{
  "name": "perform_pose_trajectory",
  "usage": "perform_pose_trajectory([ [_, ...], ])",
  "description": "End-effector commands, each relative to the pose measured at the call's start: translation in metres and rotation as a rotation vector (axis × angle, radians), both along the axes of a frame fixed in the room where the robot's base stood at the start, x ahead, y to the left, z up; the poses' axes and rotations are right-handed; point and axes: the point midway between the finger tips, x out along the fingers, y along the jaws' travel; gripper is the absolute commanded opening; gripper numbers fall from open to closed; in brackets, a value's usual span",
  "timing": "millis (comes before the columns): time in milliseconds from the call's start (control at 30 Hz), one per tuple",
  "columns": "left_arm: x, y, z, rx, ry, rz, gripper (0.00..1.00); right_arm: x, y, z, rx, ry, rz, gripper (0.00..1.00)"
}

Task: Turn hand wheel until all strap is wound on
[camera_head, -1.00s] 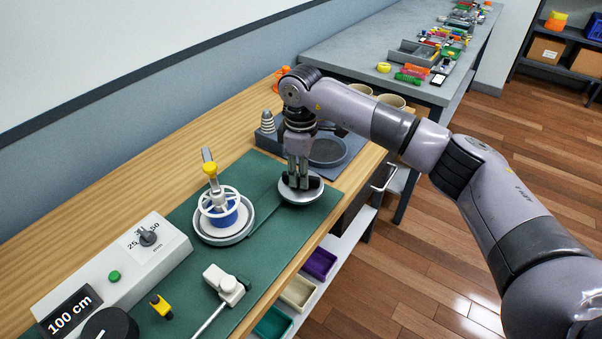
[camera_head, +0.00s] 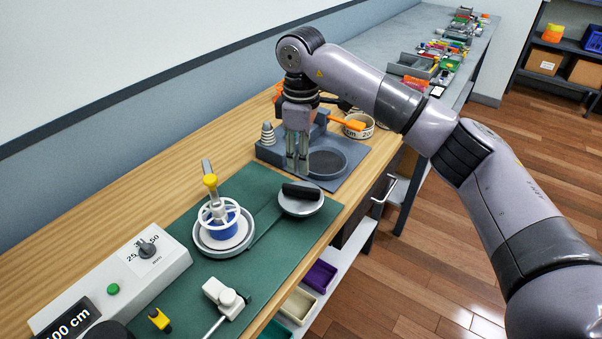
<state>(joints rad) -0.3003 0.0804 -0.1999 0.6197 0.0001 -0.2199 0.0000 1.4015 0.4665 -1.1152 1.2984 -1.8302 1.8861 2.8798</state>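My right gripper (camera_head: 297,170) points down above and behind the disc, clear of the bar. Its fingers look close together with nothing seen between them. My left gripper is out of view.
A grey tray (camera_head: 357,172) with a round recess stands behind the disc, with a ringed cone and an orange-handled part. A white control box (camera_head: 120,277) reading 100 cm is at lower left. A white-headed tool (camera_head: 227,299) and a yellow piece (camera_head: 159,319) lie in front.

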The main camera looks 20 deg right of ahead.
Motion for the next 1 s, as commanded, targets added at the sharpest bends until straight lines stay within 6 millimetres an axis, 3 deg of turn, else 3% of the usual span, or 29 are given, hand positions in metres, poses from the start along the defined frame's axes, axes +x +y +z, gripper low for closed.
perform_pose_trajectory([
  [100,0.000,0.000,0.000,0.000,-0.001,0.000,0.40,0.000,0.000,0.017,0.000,-0.001,0.000,0.33],
  [267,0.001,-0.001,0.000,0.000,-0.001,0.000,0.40,0.000,0.000,0.028,0.000,0.000,0.001,0.33],
  [1000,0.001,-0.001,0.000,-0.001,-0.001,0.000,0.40,0.000,0.000,0.028,-0.001,0.001,0.000,0.33],
])
